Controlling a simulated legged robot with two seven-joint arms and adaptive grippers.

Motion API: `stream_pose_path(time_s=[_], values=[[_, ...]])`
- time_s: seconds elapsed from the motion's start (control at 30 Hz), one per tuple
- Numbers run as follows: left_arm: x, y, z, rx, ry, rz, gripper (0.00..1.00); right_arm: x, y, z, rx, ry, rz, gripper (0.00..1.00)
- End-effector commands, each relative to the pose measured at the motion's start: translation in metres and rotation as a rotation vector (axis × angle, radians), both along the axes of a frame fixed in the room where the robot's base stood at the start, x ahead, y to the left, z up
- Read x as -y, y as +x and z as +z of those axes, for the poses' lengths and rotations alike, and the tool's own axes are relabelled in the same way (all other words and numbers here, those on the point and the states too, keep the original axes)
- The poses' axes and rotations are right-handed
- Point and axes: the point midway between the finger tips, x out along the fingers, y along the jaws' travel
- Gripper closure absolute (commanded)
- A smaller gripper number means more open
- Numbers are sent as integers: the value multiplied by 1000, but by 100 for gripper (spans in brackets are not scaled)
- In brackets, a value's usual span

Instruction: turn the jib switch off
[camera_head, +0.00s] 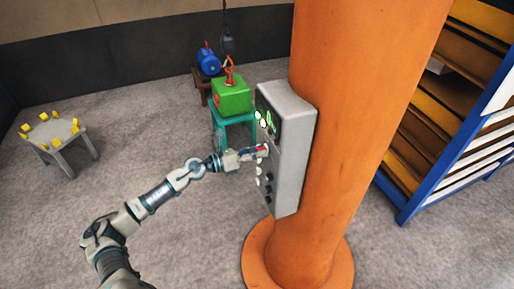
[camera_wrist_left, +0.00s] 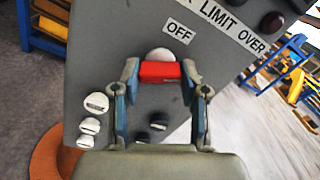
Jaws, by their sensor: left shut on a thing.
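The jib switch appears as a red handle (camera_wrist_left: 160,71) on the face of a grey control box (camera_head: 292,165), with a pale round part just behind it. A white label reading OFF (camera_wrist_left: 178,32) is above it in the left wrist view. My left gripper (camera_head: 257,153) reaches the box from the left, and its two fingers are on either side of the red handle, shut on it. In the head view the handle shows only as a small red spot, and its exact angle cannot be told. My right gripper is not in view.
The box is fixed to a thick orange column (camera_head: 350,100). White knobs (camera_wrist_left: 96,102) and dark knobs (camera_wrist_left: 158,121) sit near the handle. A green block (camera_head: 232,97) on a teal stand is behind, a grey table (camera_head: 60,135) at left, and a blue-framed rack (camera_head: 470,150) at right.

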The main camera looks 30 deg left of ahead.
Motion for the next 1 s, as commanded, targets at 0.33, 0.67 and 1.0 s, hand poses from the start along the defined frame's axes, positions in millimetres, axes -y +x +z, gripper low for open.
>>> stream_pose_path(time_s=[0.33,0.67,1.0], values=[[-4,2,8,-206,-254,12,91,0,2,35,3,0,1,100],[-4,3,8,-408,-493,13,91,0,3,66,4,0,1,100],[-4,3,8,-592,-709,13,91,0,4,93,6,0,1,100]])
